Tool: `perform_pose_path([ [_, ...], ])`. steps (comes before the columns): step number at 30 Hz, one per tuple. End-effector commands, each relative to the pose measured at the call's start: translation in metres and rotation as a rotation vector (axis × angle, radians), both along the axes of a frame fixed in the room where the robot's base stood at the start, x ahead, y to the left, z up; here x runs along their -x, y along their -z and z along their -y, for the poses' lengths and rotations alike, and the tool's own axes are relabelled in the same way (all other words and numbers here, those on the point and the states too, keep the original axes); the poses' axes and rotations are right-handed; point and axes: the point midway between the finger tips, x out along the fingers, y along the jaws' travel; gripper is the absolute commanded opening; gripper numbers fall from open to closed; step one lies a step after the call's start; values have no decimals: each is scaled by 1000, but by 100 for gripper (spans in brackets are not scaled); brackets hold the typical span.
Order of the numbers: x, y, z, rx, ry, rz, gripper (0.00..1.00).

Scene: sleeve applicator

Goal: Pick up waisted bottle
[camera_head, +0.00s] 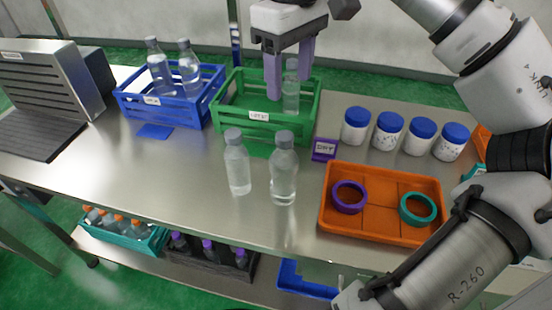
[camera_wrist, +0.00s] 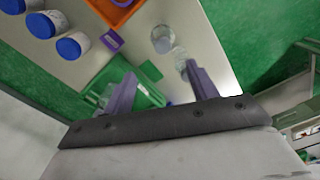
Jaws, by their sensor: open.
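Two clear, grey-capped bottles stand upright on the steel table: a left one (camera_head: 238,168) and a right one (camera_head: 284,175), whose side seems to narrow slightly at the middle. A third clear bottle (camera_head: 291,98) stands in the green crate (camera_head: 225,118). Which one is the waisted bottle I cannot tell for sure. My gripper (camera_head: 289,90) is open and empty above the green crate, its purple fingers pointing down. In the wrist view, the fingers (camera_wrist: 158,75) spread over the crate (camera_wrist: 150,94), with the table bottles (camera_wrist: 163,39) beyond them.
A blue crate (camera_head: 127,106) with two bottles stands left of the green crate. Several blue-capped jars (camera_head: 388,133) and an orange tray (camera_head: 382,232) with two rings lie to the right. The table's front left is clear.

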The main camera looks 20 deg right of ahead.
Motion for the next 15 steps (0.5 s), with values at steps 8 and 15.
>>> perform_pose_path([
  [8, 1, 48, 0, -6, -3, -2, 58],
  [15, 0, 80, 0, 0, 1, 0, 58],
])
